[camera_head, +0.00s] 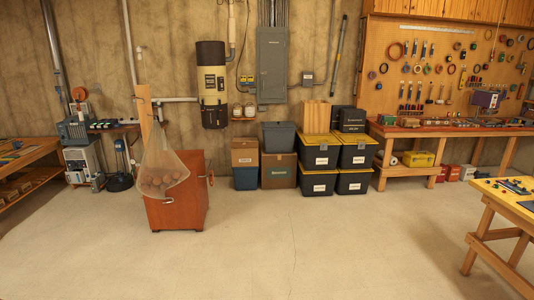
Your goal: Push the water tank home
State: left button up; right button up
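No part that I can surely name as the water tank shows. The closest match is a tall rounded unit (212,84) on the back wall, with a dark brown top, a cream middle with a label, and a dark lower part. Whether it holds a removable tank, and how that sits, is too small to tell. Neither of my grippers is in view.
A reddish-brown wheeled cabinet (178,212) stands on the floor with a net bag (161,168) of round things at its front. Stacked black bins with yellow lids (319,141) and boxes line the wall. A workbench (455,131) is at right. The front floor is clear.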

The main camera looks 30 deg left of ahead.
aim_at(75, 176)
jog(key=u, duration=2.5)
jog(key=i, duration=7.15)
jog(key=i+j, duration=0.1)
jog(key=i, duration=0.45)
jog(key=i+z, duration=0.1)
jog(key=i, duration=0.5)
jog(key=i+j, duration=0.15)
jog(key=i, duration=0.4)
jog(key=i+j+z, duration=0.1)
jog(key=i, duration=0.45)
jog(key=i+j, duration=0.2)
jog(key=i, duration=0.4)
jog(key=i+j+z, duration=0.3)
jog(key=i+z, duration=0.15)
jog(key=i, duration=0.2)
jog(key=i+j+z, duration=0.4)
jog(key=i+j, duration=0.1)
jog(key=i, duration=0.15)
